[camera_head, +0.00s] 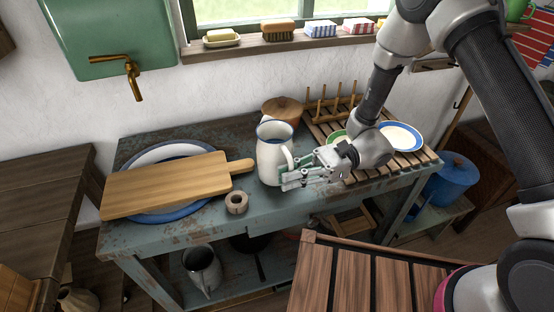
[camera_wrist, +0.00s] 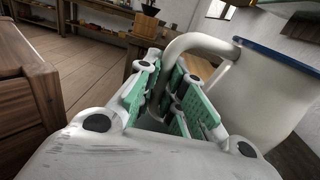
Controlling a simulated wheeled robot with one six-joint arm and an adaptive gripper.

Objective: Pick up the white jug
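The white jug (camera_head: 270,162) with a blue rim stands upright on the worn blue-grey table (camera_head: 135,236). Its handle faces right, toward my gripper. In the wrist view the jug (camera_wrist: 262,95) fills the right side, and its handle curves down between my green-padded fingers. My gripper (camera_head: 288,178) is at the handle, with a finger on either side of it. I cannot tell whether the pads press on the handle; its lower part is hidden by the fingers.
A cutting board (camera_head: 165,184) lies on a blue-rimmed plate (camera_head: 170,152) left of the jug. A small brown ring-shaped object (camera_head: 236,203) sits in front. A lidded wooden bowl (camera_head: 283,109) stands behind. A slatted dish rack (camera_head: 404,161) with plates is to the right.

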